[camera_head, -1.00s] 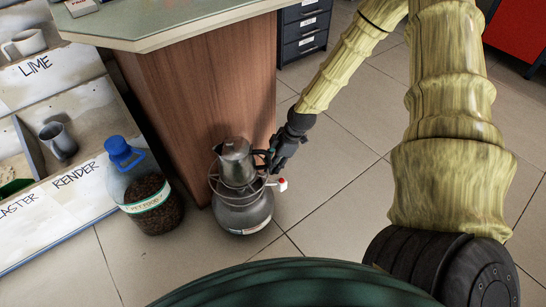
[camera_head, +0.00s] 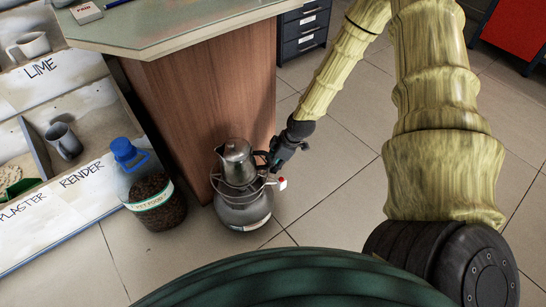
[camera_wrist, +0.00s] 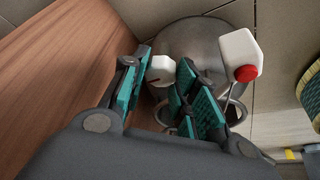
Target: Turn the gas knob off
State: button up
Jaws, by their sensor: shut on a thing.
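A grey gas cylinder (camera_head: 243,213) with a wire pot stand stands on the floor beside the wooden counter base. A metal coffee pot (camera_head: 237,162) with a dark handle sits upright on it.
A blue-capped pet food bottle (camera_head: 150,190) stands left of the cylinder. The wooden counter base (camera_head: 200,115) is close behind. Tiled floor (camera_head: 340,190) is clear to the right.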

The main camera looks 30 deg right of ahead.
jog(key=o, duration=1)
jog(key=shift+r, duration=0.1)
jog(key=shift+v, duration=5.9)
jog(key=shift+s, duration=0.1)
